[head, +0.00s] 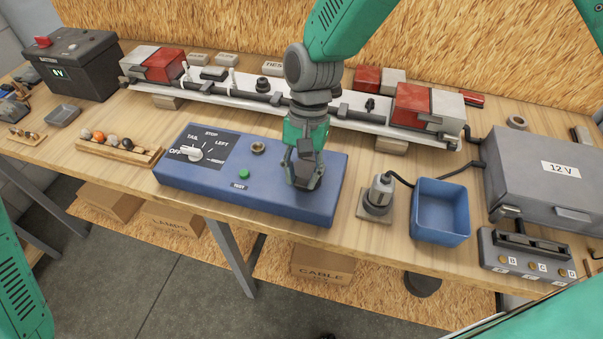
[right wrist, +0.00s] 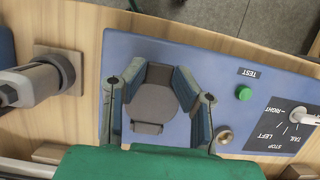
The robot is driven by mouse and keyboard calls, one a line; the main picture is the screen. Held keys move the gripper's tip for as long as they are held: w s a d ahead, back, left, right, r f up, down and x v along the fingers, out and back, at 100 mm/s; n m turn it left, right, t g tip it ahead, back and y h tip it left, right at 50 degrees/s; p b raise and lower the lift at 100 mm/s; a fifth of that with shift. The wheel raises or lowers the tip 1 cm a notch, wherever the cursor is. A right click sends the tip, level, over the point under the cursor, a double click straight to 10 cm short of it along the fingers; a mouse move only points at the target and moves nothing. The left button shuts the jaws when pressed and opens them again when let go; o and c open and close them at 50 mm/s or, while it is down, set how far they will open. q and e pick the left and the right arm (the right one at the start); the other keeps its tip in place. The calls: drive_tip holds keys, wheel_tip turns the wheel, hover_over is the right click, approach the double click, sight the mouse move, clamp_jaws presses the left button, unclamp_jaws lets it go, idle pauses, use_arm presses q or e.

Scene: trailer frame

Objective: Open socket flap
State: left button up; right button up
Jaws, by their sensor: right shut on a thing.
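The blue control box (head: 225,182) lies on the bench with a dial, a green TEST button and a brass-coloured fitting on its top. My right gripper (head: 303,178) reaches down onto the right part of the box and hides most of what is under it in the head view. In the right wrist view, a grey rounded socket flap (right wrist: 154,103) with a small tab sits between the two fingers of my right gripper (right wrist: 158,88), which is shut on it. I cannot tell how far the flap is raised. My left gripper is out of view.
A grey plug in a holder (head: 377,195) stands close to the right of the box, with its cable running to the 12 V case (head: 545,175). A blue bin (head: 440,212) is beside it. A white light bar (head: 270,98) runs behind the box.

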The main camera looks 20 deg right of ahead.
drive_tip(key=shift+p+v, duration=0.5)
drive_tip(key=shift+v, duration=0.3)
drive_tip(key=shift+a+r, duration=0.15)
clamp_jaws()
drive_tip(key=shift+s, duration=0.1)
drive_tip(key=shift+r+p, duration=1.25)
drive_tip(key=shift+r, duration=0.1)
drive_tip(key=shift+f, duration=0.1)
drive_tip(key=shift+w, duration=0.2)
